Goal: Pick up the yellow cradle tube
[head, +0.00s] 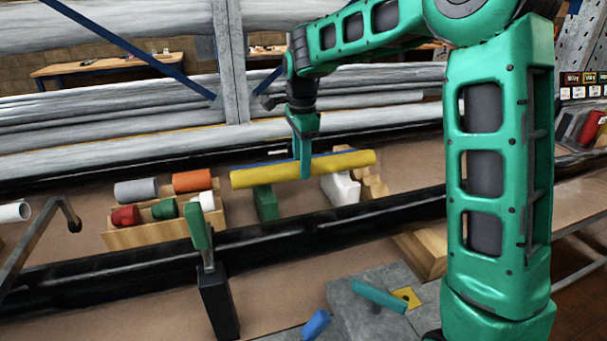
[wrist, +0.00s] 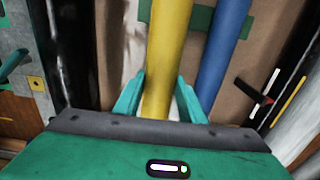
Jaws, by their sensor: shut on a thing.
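The yellow cradle tube (head: 250,177) is long and lies nearly level, its right end slightly higher in the head view. My gripper (head: 305,172) comes down on it from above, a little right of its middle. The gripper is shut on the tube. In the wrist view the yellow tube (wrist: 168,50) runs between the two green fingers (wrist: 158,98). A green block (head: 265,203) and a white block (head: 341,188) are below the tube; I cannot tell whether the tube touches them.
A blue tube (wrist: 222,50) runs alongside the yellow one. A wooden rack (head: 165,233) with several short coloured tubes is at left. Black rails (head: 120,264) run along the front and back. A green-handled post (head: 215,295) stands in front.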

